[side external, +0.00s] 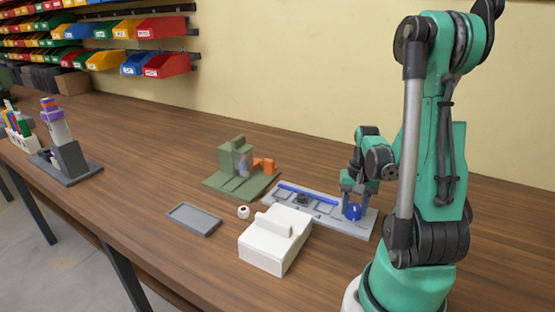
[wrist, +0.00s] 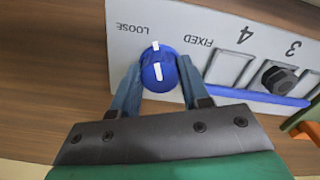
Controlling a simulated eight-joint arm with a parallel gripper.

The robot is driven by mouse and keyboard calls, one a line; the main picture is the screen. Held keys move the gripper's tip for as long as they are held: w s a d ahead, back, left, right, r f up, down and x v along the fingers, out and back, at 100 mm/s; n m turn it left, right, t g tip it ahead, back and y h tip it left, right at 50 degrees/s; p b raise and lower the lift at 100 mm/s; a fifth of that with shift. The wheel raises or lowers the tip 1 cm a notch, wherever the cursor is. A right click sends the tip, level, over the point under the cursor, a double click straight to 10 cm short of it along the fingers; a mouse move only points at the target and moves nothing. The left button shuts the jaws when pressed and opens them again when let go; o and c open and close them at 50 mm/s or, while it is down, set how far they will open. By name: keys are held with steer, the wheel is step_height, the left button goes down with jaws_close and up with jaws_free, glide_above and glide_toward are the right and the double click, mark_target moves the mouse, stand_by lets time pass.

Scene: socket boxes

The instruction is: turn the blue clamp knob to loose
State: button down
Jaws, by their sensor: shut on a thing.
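The blue clamp knob (wrist: 160,82) stands at one end of a light grey panel (wrist: 128,62), near the LOOSE and FIXED labels, which read upside down in the wrist view. White marks on the knob line up toward the picture's top, between the two words. My gripper (wrist: 158,74) is shut on the knob, one finger on each side. In the side external view my gripper (side external: 358,192) points down over the knob (side external: 352,212) at the panel's right end. The fingers hide part of the knob's sides.
The panel has a blue strip (side external: 310,193), square sockets and a dark hex piece (wrist: 280,79). A white box (side external: 265,255) stands in front; a green fixture (side external: 232,180) with an orange part stands to the left. A grey tray (side external: 194,219) and white ring (side external: 243,212) lie nearby.

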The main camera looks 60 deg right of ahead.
mark_target(355, 207)
steer(key=n, duration=0.4)
steer(key=shift+n, duration=0.3)
stand_by(0.3)
steer(key=shift+c, duration=2.1)
jaws_free()
steer(key=shift+r, duration=2.8)
